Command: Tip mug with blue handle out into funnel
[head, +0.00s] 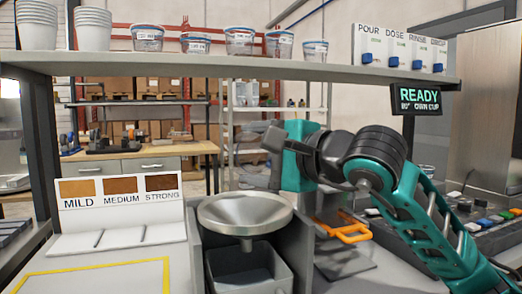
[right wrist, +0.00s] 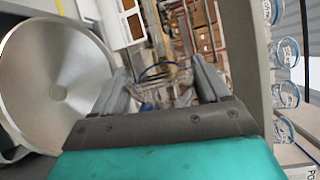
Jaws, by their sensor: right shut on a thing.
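The wide metal funnel (head: 245,212) stands at the middle of the counter, its spout over a grey bin. In the right wrist view the funnel (right wrist: 45,75) fills the left side. My right gripper (head: 268,142) is raised above and to the right of the funnel in the head view. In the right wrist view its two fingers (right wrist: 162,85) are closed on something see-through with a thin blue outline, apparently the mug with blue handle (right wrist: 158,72). Its tilt and contents cannot be made out. My left gripper is not in view.
A shelf (head: 230,66) with several lidded tubs and stacked cups runs above my right gripper. A grey bin (head: 248,272) stands under the funnel. A strength card (head: 118,195) is at left. An orange handle (head: 345,233) sticks out below my right arm. A "READY" sign (head: 416,98) hangs at right.

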